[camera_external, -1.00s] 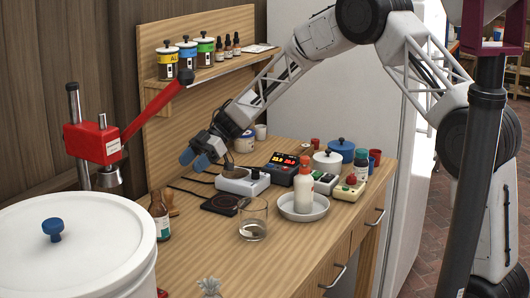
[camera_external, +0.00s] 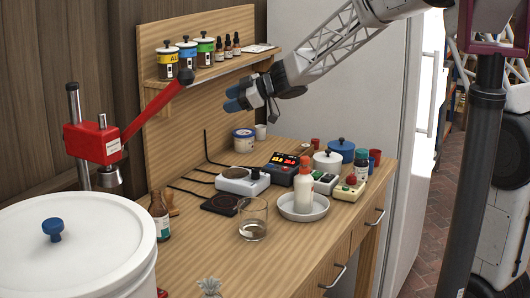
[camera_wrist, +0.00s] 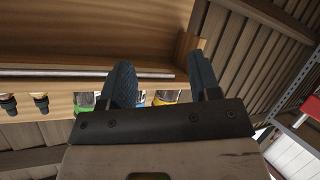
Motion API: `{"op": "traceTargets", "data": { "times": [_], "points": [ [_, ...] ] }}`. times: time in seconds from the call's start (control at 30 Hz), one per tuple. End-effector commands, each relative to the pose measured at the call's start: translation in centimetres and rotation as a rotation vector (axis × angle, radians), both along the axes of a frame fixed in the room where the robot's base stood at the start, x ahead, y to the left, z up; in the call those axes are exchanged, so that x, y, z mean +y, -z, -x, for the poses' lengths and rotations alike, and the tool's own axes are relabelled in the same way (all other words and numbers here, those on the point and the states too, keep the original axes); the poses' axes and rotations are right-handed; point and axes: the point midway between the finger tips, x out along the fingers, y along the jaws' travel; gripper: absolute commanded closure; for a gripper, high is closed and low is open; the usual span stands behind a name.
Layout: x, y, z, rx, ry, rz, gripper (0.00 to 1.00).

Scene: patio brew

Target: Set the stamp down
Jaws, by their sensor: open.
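My gripper (camera_external: 233,98) is raised well above the bench, level with the front of the wall shelf. Its blue fingers point left. In the wrist view the two fingers (camera_wrist: 160,65) are apart with nothing between them. No thing is plainly a stamp. A small brown wooden piece (camera_external: 173,202) stands beside the brown bottle on the bench and may be it, but I cannot tell. My gripper is far from it and does not touch it.
The bench holds a white hotplate device (camera_external: 242,181), a black pad (camera_external: 221,204), a glass beaker (camera_external: 253,220), a white dish (camera_external: 303,211) with a bottle, and several jars. The shelf (camera_external: 215,72) is near my gripper. A red-levered press (camera_external: 100,143) stands left.

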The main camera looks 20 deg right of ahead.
Motion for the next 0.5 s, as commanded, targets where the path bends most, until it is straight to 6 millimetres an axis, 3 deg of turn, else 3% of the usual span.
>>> {"op": "traceTargets", "data": {
  "times": [0.1,0.27,0.5],
  "points": [
    [-4.5,-2.8,0.4,-0.034,0.177,0.007,0.43],
    [-10.7,-5.6,1.9,-0.045,0.407,0.027,0.43],
    [-20.1,-7.6,6.7,0.009,0.731,0.077,0.43]
  ]
}}
